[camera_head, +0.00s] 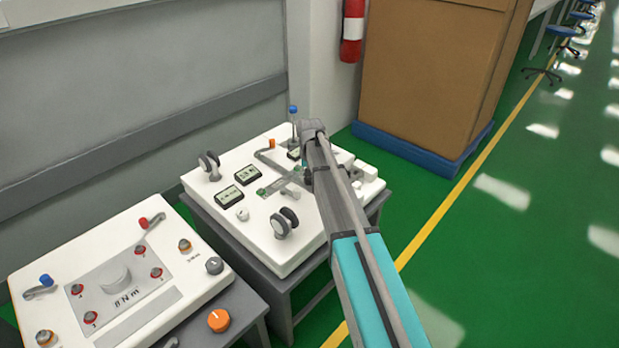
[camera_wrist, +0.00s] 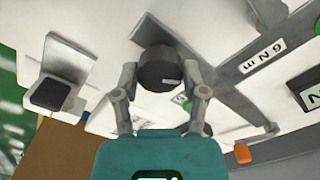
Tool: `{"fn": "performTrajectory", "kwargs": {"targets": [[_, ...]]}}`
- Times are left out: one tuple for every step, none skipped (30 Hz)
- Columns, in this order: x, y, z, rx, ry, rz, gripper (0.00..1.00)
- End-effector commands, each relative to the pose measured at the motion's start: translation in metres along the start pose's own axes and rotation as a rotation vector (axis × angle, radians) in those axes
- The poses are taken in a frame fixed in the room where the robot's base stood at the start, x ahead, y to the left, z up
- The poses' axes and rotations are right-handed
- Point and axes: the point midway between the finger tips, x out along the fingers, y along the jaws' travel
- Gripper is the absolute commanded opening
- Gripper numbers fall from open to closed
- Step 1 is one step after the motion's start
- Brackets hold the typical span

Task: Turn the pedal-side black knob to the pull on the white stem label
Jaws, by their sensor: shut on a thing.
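A round black knob (camera_wrist: 157,66) stands on the white cart panel in the wrist view, with a small pale mark on its near edge. My gripper (camera_wrist: 161,78) is shut on this knob, one finger on each side. A black pedal (camera_wrist: 49,94) on a white block lies to the left of the knob. A white label (camera_wrist: 262,56) with dark letters sits on the grey bar to the right, upside down. In the head view, my arm covers the gripper and the held knob. I cannot tell which label is the stem label.
In the head view the white panel (camera_head: 225,201) carries displays, two black-wheeled fittings and a blue-topped post (camera_head: 293,112). A second console (camera_head: 192,267) stands at front left. A big brown box (camera_head: 425,75) on a blue base stands behind.

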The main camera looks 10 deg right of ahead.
Motion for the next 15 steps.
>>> {"fn": "performTrajectory", "kwargs": {"targets": [[0.0002,0.0009,0.0010,-0.044,-0.002,0.002,0.08],[0.0002,0.0009,0.0010,-0.073,-0.002,0.002,0.08],[0.0002,0.0009,0.0010,-0.110,-0.002,0.002,0.08],[0.0002,0.0009,0.0010,-0.138,-0.002,0.002,0.08],[0.0002,0.0010,0.0010,-0.166,-0.002,0.002,0.08],[0.0002,0.0010,0.0010,-0.201,-0.002,0.002,0.08],[0.0002,0.0010,0.0010,-0.227,-0.002,0.002,0.08],[0.0002,0.0010,0.0011,-0.252,-0.002,0.002,0.08],[0.0002,0.0010,0.0011,-0.284,-0.002,0.002,0.08],[0.0002,0.0011,0.0011,-0.306,-0.003,0.002,0.08],[0.0002,0.0010,0.0011,-0.327,-0.003,0.002,0.08],[0.0002,0.0011,0.0011,-0.354,-0.003,0.002,0.08],[0.0002,0.0011,0.0012,-0.373,-0.003,0.001,0.08],[0.0002,0.0011,0.0012,-0.390,-0.003,0.001,0.08],[0.0002,0.0011,0.0012,-0.411,-0.003,0.001,0.08]]}}
